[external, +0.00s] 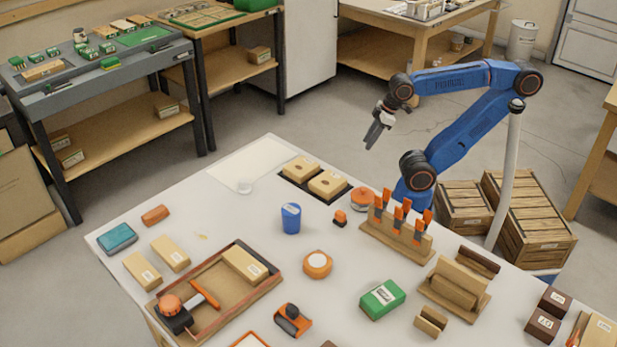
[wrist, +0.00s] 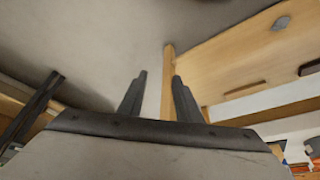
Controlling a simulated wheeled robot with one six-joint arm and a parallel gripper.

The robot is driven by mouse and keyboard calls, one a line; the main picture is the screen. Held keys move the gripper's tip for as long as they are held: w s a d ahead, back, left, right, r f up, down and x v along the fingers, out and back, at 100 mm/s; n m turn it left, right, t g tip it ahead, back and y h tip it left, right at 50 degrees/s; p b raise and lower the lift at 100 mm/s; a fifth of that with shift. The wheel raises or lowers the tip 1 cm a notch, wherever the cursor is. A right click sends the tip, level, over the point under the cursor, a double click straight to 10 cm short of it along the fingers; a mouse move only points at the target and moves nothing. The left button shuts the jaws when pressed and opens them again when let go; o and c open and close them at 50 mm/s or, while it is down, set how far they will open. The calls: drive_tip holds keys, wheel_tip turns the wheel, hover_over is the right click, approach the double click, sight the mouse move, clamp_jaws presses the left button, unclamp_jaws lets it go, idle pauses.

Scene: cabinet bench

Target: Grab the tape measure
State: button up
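My gripper (external: 377,136) hangs in the air beyond the far edge of the white bench, well away from everything on it. In the wrist view my gripper (wrist: 158,82) has its two dark fingers apart with nothing between them. I cannot tell for sure which thing is the tape measure. A round orange case with a pale face (external: 317,264) lies mid-bench. An orange and black tool (external: 292,320) lies nearer the front edge. A smaller orange round thing (external: 361,199) sits near the far edge. The wrist view shows none of these.
A blue cup (external: 291,218) stands near the round orange case. A rack of orange-handled tools (external: 397,240) stands at the bench's far right side. A green box (external: 382,299), wooden blocks and a tray (external: 212,318) crowd the bench. Wooden crates (external: 515,220) stand on the floor.

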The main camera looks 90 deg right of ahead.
idle(0.3)
drive_tip(key=o, duration=1.3)
